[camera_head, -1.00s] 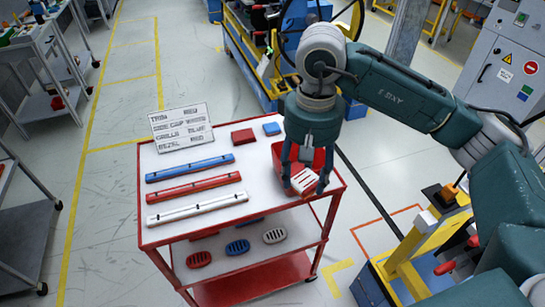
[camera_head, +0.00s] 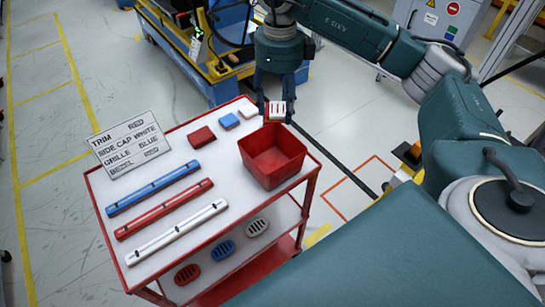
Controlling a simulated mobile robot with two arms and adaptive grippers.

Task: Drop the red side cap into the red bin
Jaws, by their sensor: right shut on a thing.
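The red side cap (camera_head: 202,137) appears to be the small flat red block lying near the back of the cart top. The red bin (camera_head: 272,168) is an open-topped box at the cart's right corner; the part of its inside that shows looks empty. My right gripper (camera_head: 275,112) points down at the bin's far rim. It is shut on a small pale piece with red stripes or slots, which I cannot name for certain. Whether this piece is over the bin or just behind it is hard to tell. My left gripper is not in view.
A blue block (camera_head: 229,121) and a white block (camera_head: 249,111) lie beside the red one. Blue, red and white bars (camera_head: 178,235) lie at the front left. A sign (camera_head: 130,145) stands at the left edge. Slotted ovals (camera_head: 223,250) rest on the lower shelf.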

